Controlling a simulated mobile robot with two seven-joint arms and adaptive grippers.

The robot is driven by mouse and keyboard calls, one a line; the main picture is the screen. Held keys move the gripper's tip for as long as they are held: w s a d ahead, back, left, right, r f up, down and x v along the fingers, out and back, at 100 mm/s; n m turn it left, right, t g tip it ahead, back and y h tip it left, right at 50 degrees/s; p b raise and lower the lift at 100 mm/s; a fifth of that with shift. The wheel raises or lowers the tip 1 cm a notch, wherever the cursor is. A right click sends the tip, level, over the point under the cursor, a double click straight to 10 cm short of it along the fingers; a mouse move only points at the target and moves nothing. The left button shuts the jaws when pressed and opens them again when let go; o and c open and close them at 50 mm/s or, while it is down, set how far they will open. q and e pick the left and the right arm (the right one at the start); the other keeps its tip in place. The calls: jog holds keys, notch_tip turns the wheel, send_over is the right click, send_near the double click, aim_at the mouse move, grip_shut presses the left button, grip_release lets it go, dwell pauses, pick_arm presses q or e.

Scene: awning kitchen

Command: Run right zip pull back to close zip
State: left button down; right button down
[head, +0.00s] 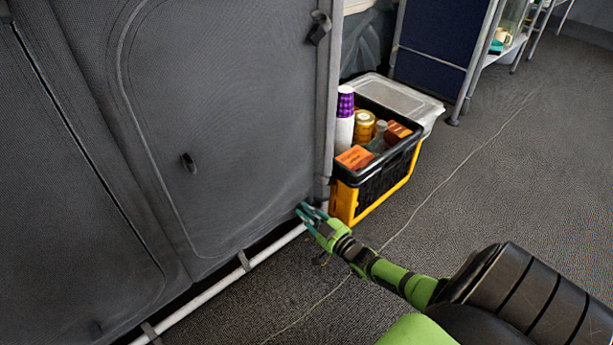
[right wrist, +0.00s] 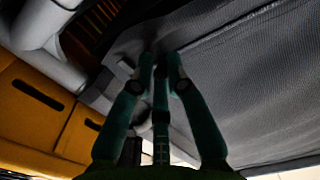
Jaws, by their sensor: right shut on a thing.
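A dark grey fabric cabinet front (head: 235,130) fills the left of the head view, with a curved zip line (head: 125,95) on its right panel. My right gripper (head: 303,210) is at the lower right corner of that panel, just above the white bottom bar. In the right wrist view its teal fingers (right wrist: 161,62) come close together at the fabric (right wrist: 235,85) edge. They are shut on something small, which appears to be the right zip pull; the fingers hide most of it. My left gripper is not in view.
A black and yellow crate (head: 375,190) with cups, jars and boxes stands close to the right of my right gripper; its yellow side shows in the right wrist view (right wrist: 35,105). A white pole (head: 215,285) runs along the cabinet's base. The carpet (head: 500,170) at right is free.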

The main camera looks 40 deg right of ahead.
jog(key=c, duration=1.3)
grip_release()
jog(key=shift+d+r, duration=0.15)
jog(key=shift+r, duration=0.15)
jog(key=shift+c, duration=0.2)
jog(key=shift+f, duration=0.1)
jog(key=s, duration=1.2)
jog(key=shift+d, duration=0.15)
